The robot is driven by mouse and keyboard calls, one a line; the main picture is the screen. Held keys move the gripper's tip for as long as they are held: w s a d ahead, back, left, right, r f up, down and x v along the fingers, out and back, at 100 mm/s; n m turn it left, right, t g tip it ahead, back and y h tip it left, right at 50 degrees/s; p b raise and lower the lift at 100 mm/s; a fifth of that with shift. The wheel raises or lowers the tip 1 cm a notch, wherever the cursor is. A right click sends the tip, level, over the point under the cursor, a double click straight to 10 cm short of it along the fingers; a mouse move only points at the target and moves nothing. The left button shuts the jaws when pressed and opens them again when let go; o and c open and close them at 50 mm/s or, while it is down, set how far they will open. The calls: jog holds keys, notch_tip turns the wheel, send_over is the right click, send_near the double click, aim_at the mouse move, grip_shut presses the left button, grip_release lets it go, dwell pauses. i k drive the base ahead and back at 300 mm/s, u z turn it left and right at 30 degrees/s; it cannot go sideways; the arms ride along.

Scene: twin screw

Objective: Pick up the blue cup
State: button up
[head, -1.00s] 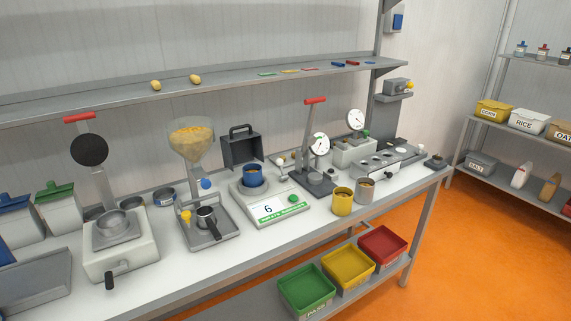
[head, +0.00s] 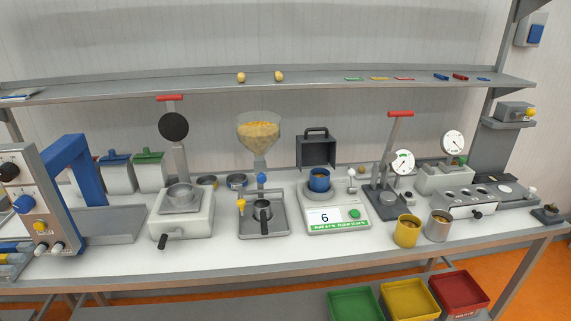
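The blue cup (head: 320,180) stands upright on the pan of a white scale (head: 334,219) near the middle of the bench. Something yellowish-brown shows inside the cup. The scale's display reads 6. My gripper is not in the head view, so its state does not show.
A yellow cup (head: 407,231) and a grey cup (head: 438,226) stand right of the scale. A hopper (head: 259,137) stands left of it and a red-handled press (head: 388,180) right. A dark box (head: 317,150) stands behind. The shelf (head: 210,90) runs above. The front bench strip is mostly clear.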

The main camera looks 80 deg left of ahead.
aim_at(319, 182)
jog(key=u, duration=1.75)
